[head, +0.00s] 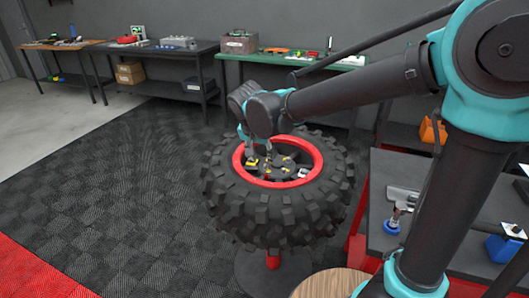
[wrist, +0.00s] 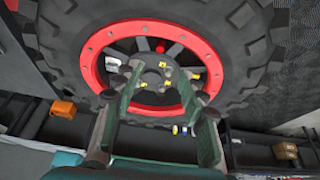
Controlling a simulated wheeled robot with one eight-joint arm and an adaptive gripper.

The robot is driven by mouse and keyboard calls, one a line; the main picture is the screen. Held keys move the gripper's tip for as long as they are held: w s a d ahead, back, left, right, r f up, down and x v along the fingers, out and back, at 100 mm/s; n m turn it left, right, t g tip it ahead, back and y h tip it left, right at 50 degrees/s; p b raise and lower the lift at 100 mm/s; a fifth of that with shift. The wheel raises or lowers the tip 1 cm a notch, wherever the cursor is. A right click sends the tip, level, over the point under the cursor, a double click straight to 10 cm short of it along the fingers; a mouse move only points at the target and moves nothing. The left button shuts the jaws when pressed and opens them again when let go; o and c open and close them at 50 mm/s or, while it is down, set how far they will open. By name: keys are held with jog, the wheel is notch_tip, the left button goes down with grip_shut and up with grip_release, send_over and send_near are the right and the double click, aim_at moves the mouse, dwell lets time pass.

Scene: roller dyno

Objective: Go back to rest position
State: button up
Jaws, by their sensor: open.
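My gripper (head: 259,148) is over the hub of a large black knobbly tyre (head: 285,218) with a red rim (head: 312,172). In the wrist view my gripper (wrist: 168,92) has its two fingers apart, with nothing visible between them. The tyre (wrist: 252,55) fills the upper part of that view, and its red rim (wrist: 88,68) surrounds dark spokes. Several small yellow pieces (wrist: 166,73) sit around the hub. Part of the hub is hidden behind my fingers, and I cannot tell whether they touch it.
A dark bench (head: 390,160) with tools stands at right, close to my arm. A round wooden top (head: 330,284) is at the bottom. Several workbenches, including a green-topped one (head: 345,65), line the back wall. The chequered floor (head: 110,190) at left is clear.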

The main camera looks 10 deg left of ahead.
jog(key=shift+n+g, duration=0.3)
jog(key=d+f, duration=0.1)
jog(key=d, duration=0.5)
jog(key=d+f, duration=0.2)
jog(key=d, duration=0.5)
jog(key=d+f, duration=0.2)
jog(key=d, duration=0.4)
jog(key=shift+w+d, duration=0.1)
jog(key=shift+d, duration=0.3)
jog(key=shift+n+y, duration=0.3)
jog(key=shift+n, duration=0.2)
jog(key=s+d+f, duration=0.2)
jog(key=s+d, duration=0.1)
jog(key=d, duration=0.2)
jog(key=s+d+f, duration=0.3)
jog(key=s+d, duration=0.1)
jog(key=d, duration=0.2)
jog(key=s+d+f, duration=0.2)
jog(key=s+d, duration=0.1)
jog(key=d, duration=0.2)
jog(key=shift+s+d+f, duration=0.15)
jog(key=shift+s+f, duration=0.15)
jog(key=shift+s, duration=0.05)
